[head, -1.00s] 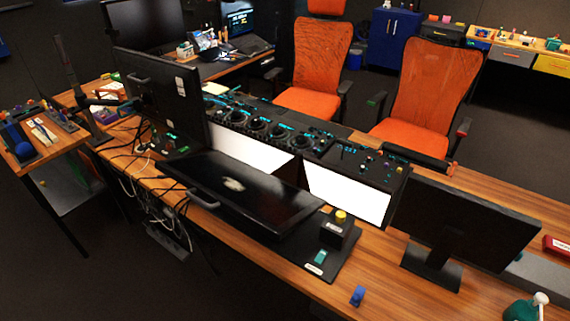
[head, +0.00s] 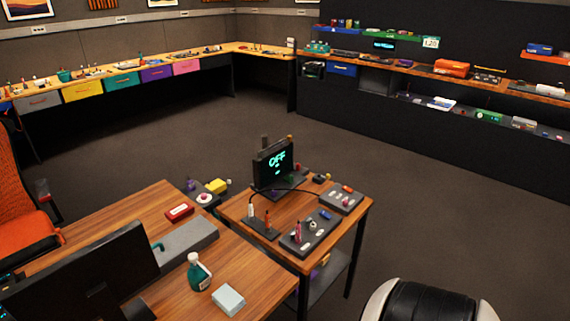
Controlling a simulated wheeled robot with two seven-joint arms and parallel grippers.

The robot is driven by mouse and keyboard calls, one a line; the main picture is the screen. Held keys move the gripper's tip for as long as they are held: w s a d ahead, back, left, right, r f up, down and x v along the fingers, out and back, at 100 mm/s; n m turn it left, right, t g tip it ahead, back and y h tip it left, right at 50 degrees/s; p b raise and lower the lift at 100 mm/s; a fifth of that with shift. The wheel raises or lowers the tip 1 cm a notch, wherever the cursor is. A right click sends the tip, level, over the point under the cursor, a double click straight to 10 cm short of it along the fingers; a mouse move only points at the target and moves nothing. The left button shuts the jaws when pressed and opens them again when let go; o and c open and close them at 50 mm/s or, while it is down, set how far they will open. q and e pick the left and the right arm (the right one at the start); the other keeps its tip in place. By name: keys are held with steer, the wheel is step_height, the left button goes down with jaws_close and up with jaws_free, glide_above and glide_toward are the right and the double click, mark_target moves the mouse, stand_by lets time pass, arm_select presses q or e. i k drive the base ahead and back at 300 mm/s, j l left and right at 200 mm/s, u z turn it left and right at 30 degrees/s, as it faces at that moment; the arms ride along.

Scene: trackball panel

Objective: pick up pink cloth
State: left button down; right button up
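I cannot make out a pink cloth in the head view. A folded pale blue cloth or pad (head: 228,299) lies on the wooden desk near the bottom, beside a green spray bottle (head: 198,273) with a white top. Neither of my grippers is in view.
A small wooden table (head: 285,213) holds a black screen reading OFF (head: 274,161) and several small panels. A black monitor (head: 85,272) and an orange chair (head: 22,215) are at left. Benches with coloured drawers (head: 186,67) line the back. The dark floor (head: 420,210) at right is open.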

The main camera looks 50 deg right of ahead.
mark_target(226, 297)
steer(key=z, duration=1.15)
steer(key=i, duration=0.05)
